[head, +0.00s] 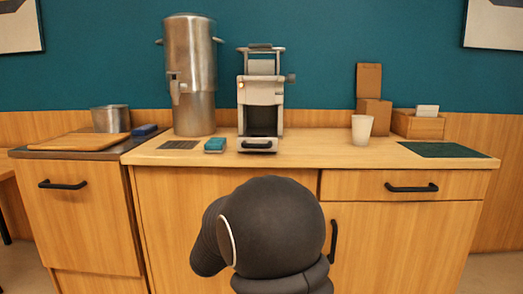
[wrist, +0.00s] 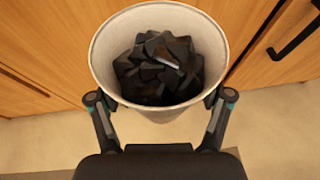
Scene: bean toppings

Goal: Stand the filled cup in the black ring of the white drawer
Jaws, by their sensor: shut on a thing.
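The filled cup (wrist: 104,62) is white and holds dark, angular chunks (wrist: 160,65) in the wrist view. My gripper (wrist: 160,98) is shut around the cup, one finger on each side, below the rim. The cup looks upright, in front of wooden cabinet fronts and above the floor. In the head view my dark arm hides the gripper and this cup. The white drawer (head: 257,145) is at the foot of a white and black machine (head: 262,95) on the counter. I cannot make out a black ring, or tell how far the drawer is open.
Another white cup (head: 361,130) stands on the counter (head: 310,155), right of the machine. A tall metal urn (head: 192,80) and a teal block (head: 215,145) are to its left. A green mat (head: 443,150) lies at right. Cabinet handles (head: 411,188) stick out in front.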

